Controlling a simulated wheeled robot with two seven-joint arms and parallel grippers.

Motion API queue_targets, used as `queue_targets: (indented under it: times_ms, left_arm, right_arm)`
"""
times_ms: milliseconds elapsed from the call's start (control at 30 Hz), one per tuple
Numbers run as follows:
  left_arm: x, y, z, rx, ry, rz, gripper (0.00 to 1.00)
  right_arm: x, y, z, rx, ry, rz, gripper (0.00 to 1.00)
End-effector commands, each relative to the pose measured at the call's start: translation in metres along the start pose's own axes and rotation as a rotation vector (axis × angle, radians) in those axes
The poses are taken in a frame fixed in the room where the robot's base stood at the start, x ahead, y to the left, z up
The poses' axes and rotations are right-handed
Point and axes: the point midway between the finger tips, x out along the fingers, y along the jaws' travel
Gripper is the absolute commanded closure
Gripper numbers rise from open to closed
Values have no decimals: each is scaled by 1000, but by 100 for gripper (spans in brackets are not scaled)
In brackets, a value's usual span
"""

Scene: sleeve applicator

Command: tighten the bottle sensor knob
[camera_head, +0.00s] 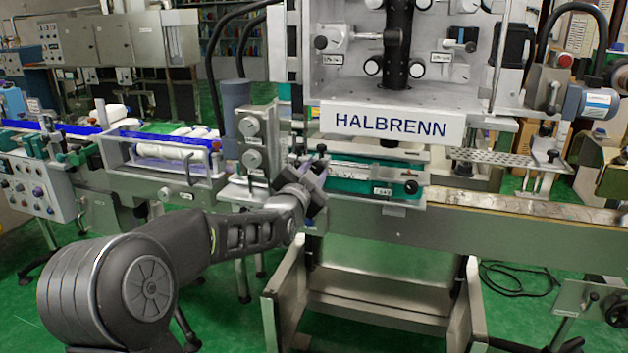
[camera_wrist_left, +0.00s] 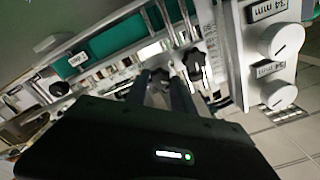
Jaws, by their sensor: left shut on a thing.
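My left gripper (camera_head: 312,182) reaches the front of the machine, at the left end of the green-edged guide rail (camera_head: 358,183). It also shows in the left wrist view (camera_wrist_left: 172,80), its two dark fingers close together. It is shut on a small dark knob, taken as the bottle sensor knob, which the fingers mostly hide. A black star-shaped knob (camera_wrist_left: 193,62) stands just right of the fingertips in the left wrist view. My right gripper is in neither view.
Plates with round silver dials (camera_head: 251,143) stand close left of the gripper; they show at right in the wrist view (camera_wrist_left: 282,40). Another black knob (camera_head: 411,187) is at the rail's right end. The HALBRENN panel (camera_head: 390,122) hangs above. Conveyors run to both sides.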

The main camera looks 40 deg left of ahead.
Motion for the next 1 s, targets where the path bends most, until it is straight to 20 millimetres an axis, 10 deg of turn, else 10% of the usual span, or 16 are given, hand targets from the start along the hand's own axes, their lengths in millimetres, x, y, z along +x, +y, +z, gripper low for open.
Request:
queue_targets:
  times_ms: [1000]
  left_arm:
    - [0, 0, -1, 870, 1, 0, 100]
  right_arm:
    - [10, 4, 0, 0, 0, 0, 68]
